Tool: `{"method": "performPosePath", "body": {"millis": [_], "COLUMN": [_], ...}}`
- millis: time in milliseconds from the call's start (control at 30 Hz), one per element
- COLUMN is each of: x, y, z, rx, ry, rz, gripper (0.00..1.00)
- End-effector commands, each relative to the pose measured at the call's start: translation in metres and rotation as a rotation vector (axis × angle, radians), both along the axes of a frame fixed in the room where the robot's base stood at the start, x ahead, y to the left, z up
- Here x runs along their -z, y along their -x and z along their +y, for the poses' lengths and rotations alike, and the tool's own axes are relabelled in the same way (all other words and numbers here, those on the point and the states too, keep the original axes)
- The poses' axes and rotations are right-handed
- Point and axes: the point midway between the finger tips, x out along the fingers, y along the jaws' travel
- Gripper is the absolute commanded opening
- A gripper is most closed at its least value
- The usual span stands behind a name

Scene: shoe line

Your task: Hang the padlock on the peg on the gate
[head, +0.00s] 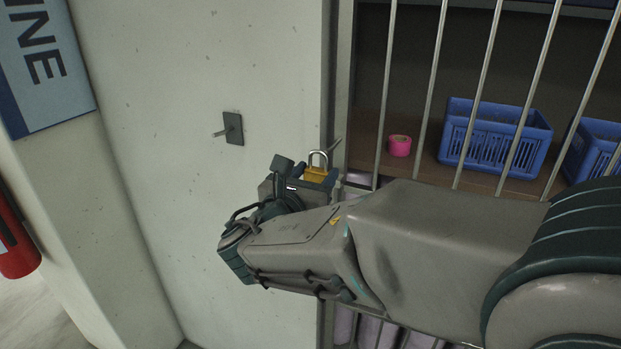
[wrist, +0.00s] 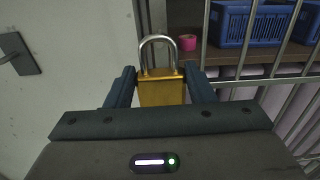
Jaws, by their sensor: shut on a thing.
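My gripper (head: 318,180) is shut on a brass padlock (head: 315,172) with a silver shackle. In the wrist view the padlock (wrist: 161,90) stands upright between the two fingers (wrist: 161,88), shackle up and closed. One peg on a dark plate (head: 233,128) sticks out of the pale wall, up and left of my gripper; it also shows at the left edge of the wrist view (wrist: 20,55). The padlock appears apart from both.
The barred gate (head: 433,80) stands on the right. Behind its bars, a shelf holds a pink tape roll (head: 400,146), a blue basket (head: 494,138) and another blue basket (head: 596,150). A red extinguisher (head: 16,240) is at the far left. The wall around the plate is clear.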

Motion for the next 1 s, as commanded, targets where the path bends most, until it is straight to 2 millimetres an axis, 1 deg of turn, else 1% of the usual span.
{"method": "performPosePath", "body": {"millis": [1000], "x": [0.003], "y": [-0.058], "z": [-0.022], "rx": [0.003], "ry": [0.000], "rz": [-0.001], "gripper": [0.20]}}
